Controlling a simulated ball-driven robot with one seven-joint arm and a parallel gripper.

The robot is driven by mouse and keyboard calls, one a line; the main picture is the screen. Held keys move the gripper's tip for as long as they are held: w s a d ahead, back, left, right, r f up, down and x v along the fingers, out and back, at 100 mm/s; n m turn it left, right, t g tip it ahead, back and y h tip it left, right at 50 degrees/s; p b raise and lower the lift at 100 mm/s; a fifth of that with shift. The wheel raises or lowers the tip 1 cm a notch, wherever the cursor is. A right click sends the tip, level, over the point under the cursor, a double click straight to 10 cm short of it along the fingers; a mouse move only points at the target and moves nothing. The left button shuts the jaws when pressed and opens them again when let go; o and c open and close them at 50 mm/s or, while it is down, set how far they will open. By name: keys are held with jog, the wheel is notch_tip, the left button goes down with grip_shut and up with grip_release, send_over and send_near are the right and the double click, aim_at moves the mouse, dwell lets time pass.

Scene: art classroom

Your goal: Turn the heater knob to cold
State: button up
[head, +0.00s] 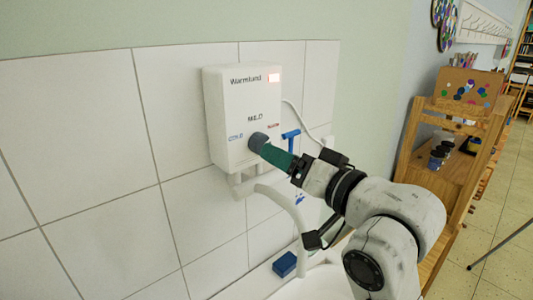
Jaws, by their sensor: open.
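A white wall heater (228,103) marked "Warmlund" hangs on the tiled wall. Its dark grey round knob (258,140) sits low on the front face. The word above the knob appears to be "MILD"; a small blue label lies to its left and a small red one to its right. Which way the knob points cannot be made out. My gripper (267,150), with teal fingers, comes from the lower right, its tips at the knob. It is open. The fingers overlap the knob's right side, so I cannot tell if they touch it.
A white faucet (288,205) curves down below the heater, close under my arm. A blue lever (291,136) is just right of the heater. A blue block (285,264) lies on the basin's edge. A wooden shelf (432,140) stands at the right.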

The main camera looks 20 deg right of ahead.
aim_at(260, 144)
jog(key=shift+p+x, duration=0.55)
jog(key=shift+x, duration=2.15)
jog(key=shift+c, duration=0.2)
jog(key=c, duration=1)
